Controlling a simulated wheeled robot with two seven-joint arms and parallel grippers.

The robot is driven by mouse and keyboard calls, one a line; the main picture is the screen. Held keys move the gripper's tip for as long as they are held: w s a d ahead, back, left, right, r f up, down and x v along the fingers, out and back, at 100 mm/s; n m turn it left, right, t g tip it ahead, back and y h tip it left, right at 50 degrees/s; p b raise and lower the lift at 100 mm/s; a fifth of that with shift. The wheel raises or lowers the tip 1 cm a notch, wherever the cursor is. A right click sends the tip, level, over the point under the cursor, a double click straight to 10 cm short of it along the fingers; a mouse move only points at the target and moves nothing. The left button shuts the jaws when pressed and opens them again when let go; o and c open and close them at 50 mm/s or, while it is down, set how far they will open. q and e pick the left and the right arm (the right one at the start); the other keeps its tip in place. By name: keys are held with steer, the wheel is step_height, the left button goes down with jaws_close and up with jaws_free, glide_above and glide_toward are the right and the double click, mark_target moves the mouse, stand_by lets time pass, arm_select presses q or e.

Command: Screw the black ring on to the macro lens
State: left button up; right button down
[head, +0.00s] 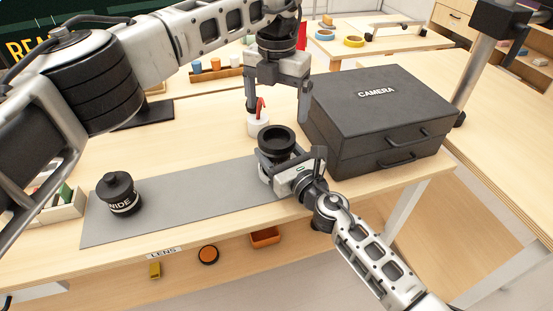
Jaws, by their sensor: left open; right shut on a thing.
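A black lens (277,147) with a wide dark round top stands upright above the right end of the grey mat. My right gripper (277,164) is shut on its lower body from the front right. The lens's label is hidden, and I cannot tell whether the wide black rim on top is a separate ring. My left gripper (277,110) is open and points down, its two fingers spread above and just behind the lens top, with nothing between them. No other loose black ring shows clearly.
A lens marked WIDE (120,196) stands on the grey mat (190,198). A white bottle with a red top (258,122) is behind the held lens. A black CAMERA case (375,110) stands close right. The mat's middle is clear. An orange-faced ring (208,255) lies below.

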mark_target(277, 142)
arm_select(q)
steer(key=shift+f, duration=4)
steer(key=c, duration=1)
steer(key=o, duration=1.1)
steer(key=shift+o, duration=0.2)
step_height(277, 142, up, 12)
